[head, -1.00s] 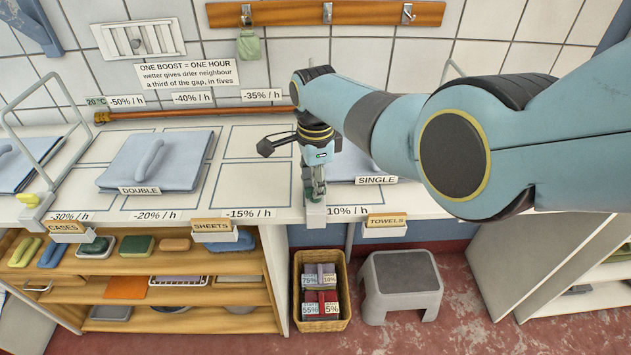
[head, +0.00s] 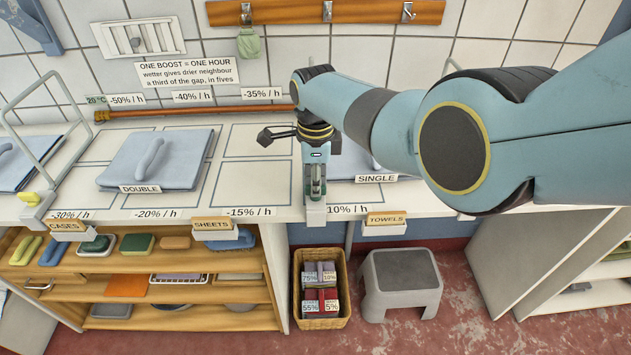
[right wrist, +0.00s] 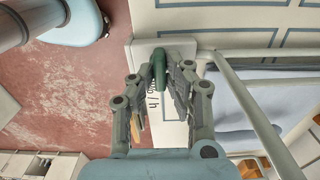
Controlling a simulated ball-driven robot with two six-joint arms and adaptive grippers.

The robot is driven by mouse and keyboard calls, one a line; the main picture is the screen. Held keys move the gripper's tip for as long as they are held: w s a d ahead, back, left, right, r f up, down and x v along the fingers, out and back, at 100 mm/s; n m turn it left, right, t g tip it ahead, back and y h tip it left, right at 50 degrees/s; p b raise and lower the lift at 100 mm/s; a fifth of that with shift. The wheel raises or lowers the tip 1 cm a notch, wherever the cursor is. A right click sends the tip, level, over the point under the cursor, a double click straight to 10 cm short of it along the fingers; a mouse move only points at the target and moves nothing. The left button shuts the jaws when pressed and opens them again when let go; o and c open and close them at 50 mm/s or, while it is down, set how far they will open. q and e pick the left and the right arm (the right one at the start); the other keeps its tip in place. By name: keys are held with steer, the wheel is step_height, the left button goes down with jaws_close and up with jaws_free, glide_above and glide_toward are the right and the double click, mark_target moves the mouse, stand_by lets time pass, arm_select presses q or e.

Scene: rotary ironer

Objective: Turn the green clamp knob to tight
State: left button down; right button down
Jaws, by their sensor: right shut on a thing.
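The green clamp knob (right wrist: 159,66) is an elongated handle on a pale clamp block (right wrist: 146,50) at the counter's front edge. In the right wrist view it lies between my right gripper's fingertips (right wrist: 159,77), which are shut on it from both sides. In the head view my right gripper (head: 315,190) points down at the same clamp block (head: 316,214), between the -15% and 10% labels. The fingers hide most of the knob there. My left gripper is not in view.
A metal rail (right wrist: 245,53) rises close beside the clamp in the wrist view. A folded blue cloth pile (head: 155,160) labelled DOUBLE lies to the left on the counter. A basket (head: 347,300) and a grey stool (head: 402,283) stand on the floor below.

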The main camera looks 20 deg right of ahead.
steer(key=c, duration=1.3)
jaws_free()
steer(key=shift+c, duration=0.2)
step_height(320, 180, up, 12)
steer(key=s+d+f+n+g+b, duration=0.1)
steer(key=s+d+f+g+b, duration=0.3)
steer(key=s+f, duration=0.95)
steer(key=s+d+f+n+t+b, duration=0.15)
steer(key=s+f+b, duration=0.35)
steer(key=s+f, duration=0.85)
steer(key=s+d+f+n+g+b, duration=0.25)
steer(key=s+f+b, duration=0.4)
steer(key=f, duration=1.25)
steer(key=s+d+f+n+t+h+b, duration=0.1)
steer(key=s+d+f+n+t+b, duration=0.15)
steer(key=s+f+n, duration=0.7)
steer(key=s+d+f+n+t+b, duration=0.1)
steer(key=s+d+f+n+b, duration=0.2)
steer(key=s+f, duration=0.8)
steer(key=r+n, duration=0.1)
steer(key=r+n+t, duration=0.1)
steer(key=r, duration=0.1)
steer(key=d+r+n+t, duration=0.1)
steer(key=n, duration=0.1)
steer(key=shift+w+r+p, duration=0.25)
steer(key=shift+w+p, duration=0.05)
steer(key=shift+w, duration=0.1)
